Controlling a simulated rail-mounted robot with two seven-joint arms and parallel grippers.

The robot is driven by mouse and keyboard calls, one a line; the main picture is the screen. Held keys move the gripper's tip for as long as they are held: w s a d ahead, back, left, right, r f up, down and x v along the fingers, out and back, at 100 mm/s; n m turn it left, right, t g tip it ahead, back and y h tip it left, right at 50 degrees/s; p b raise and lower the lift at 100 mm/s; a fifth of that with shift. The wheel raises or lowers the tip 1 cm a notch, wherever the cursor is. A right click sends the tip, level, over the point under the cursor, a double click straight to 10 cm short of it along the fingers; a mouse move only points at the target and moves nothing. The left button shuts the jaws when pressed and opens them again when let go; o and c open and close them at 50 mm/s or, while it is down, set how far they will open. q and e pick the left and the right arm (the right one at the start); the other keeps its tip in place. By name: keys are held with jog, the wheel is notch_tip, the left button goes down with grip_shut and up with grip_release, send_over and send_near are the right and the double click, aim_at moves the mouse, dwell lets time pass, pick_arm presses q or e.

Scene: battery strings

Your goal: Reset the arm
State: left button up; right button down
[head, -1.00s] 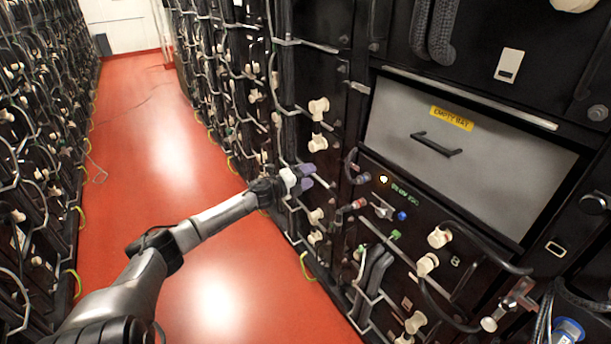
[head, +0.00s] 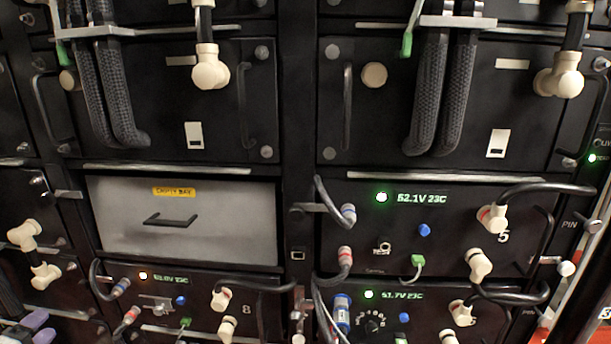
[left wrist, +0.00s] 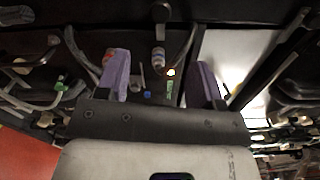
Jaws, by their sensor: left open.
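Most of my left arm is outside the head view. My right gripper is in neither view now.
Battery modules with cables and cream connectors (head: 209,72) fill the rack. A grey panel with a yellow EMPTY BAY label (head: 174,191) is at left centre. Module 5 (head: 503,237) is at right, with a green lamp. Red floor shows at the far right edge.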

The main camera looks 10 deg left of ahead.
pick_arm(q)
jog(key=s+a+n+g+y, duration=0.3)
jog(key=a+n+g+y, duration=0.2)
jog(key=n+y, duration=0.45)
jog(key=s+d+f+n+g+h+p, duration=0.1)
jog(key=s+d+f+n+g, duration=0.15)
jog(key=d, duration=0.65)
jog(key=s+d+f+n+g+h+p, duration=0.1)
jog(key=s+d+f+n+g+h, duration=0.15)
jog(key=d, duration=0.65)
jog(key=s+d+f+n+g+h+p, duration=0.1)
jog(key=s+d+f+n+g, duration=0.2)
jog(key=d, duration=0.6)
jog(key=s+d+r+h+p, duration=0.1)
jog(key=s+d+h+p, duration=0.15)
jog(key=s+d, duration=0.45)
jog(key=s+d+g+h+p, duration=0.15)
jog(key=s+d+p, duration=0.25)
jog(key=d, duration=0.7)
jog(key=s+d+r+t+h+p, duration=0.1)
jog(key=s+d+h+p, duration=0.3)
jog(key=d, duration=0.6)
notch_tip(320, 180, up, 37)
jog(key=s+p, duration=0.1)
jog(key=p, duration=3.5)
jog(key=shift+s+a+r+m+g+y+p, duration=0.2)
jog(key=shift+s+a+m+g+y+p, duration=0.1)
jog(key=shift+a+m+g+p, duration=0.1)
